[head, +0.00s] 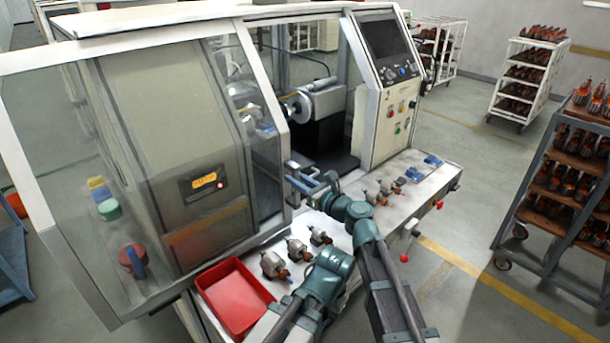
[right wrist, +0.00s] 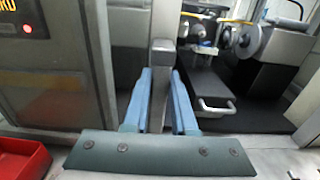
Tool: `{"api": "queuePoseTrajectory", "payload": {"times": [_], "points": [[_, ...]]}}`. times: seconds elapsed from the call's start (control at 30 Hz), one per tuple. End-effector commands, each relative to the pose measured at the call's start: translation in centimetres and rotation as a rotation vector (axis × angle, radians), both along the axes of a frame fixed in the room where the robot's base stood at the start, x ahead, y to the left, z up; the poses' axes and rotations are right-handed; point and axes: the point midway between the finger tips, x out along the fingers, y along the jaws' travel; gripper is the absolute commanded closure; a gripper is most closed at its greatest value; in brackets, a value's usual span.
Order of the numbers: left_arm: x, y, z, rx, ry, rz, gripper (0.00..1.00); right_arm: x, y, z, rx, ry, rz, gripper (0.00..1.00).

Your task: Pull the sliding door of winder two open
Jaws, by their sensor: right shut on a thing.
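The winder (head: 160,22) is a white machine with a large clear sliding door at its front. The door's white edge post (head: 262,70) stands left of the control panel, and between them the dark interior with its metal spindle (head: 298,108) shows. My right gripper (head: 312,182) is at the door handle, low by this post. In the right wrist view, the blue fingers (right wrist: 160,100) stand on both sides of the grey upright handle (right wrist: 162,58) and are shut on it. The handle's lower part is partly hidden between the fingers.
A red tray (head: 235,296) and several small armatures (head: 272,264) lie on the front ledge beneath my arm. The control panel (head: 385,90) stands right of the opening. Shelf carts (head: 565,180) with armatures stand at right; the floor between them and the winder is clear.

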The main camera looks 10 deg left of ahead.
Motion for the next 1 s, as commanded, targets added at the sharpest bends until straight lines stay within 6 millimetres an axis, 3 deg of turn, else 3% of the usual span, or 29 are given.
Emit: {"api": "queuePoseTrajectory", "payload": {"times": [0.2, 0.63, 0.67, 0.8, 1.0], "points": [[0.01, 0.0, 0.0, 0.0, 0.0, 0.0, 1.0, -1.16, 0.8, 0.01, 0.001, 0.0, 0.0, 1.0], [0.0, 0.0, 0.0, 0.0, 0.0, 0.0, 1.0, -1.26, 0.94, 0.03, 0.002, 0.001, 0.0, 1.0], [0.0, 0.0, 0.0, 0.0, 0.0, 0.0, 1.0, -1.26, 0.93, 0.03, 0.002, 0.001, 0.0, 0.72], [0.0, 0.0, 0.0, 0.0, 0.0, 0.0, 1.0, -1.25, 0.93, 0.03, 0.002, 0.001, 0.0, 0.46], [0.0, 0.0, 0.0, 0.0, 0.0, 0.0, 1.0, -1.23, 0.92, 0.02, 0.001, 0.0, 0.0, 0.45]]}}
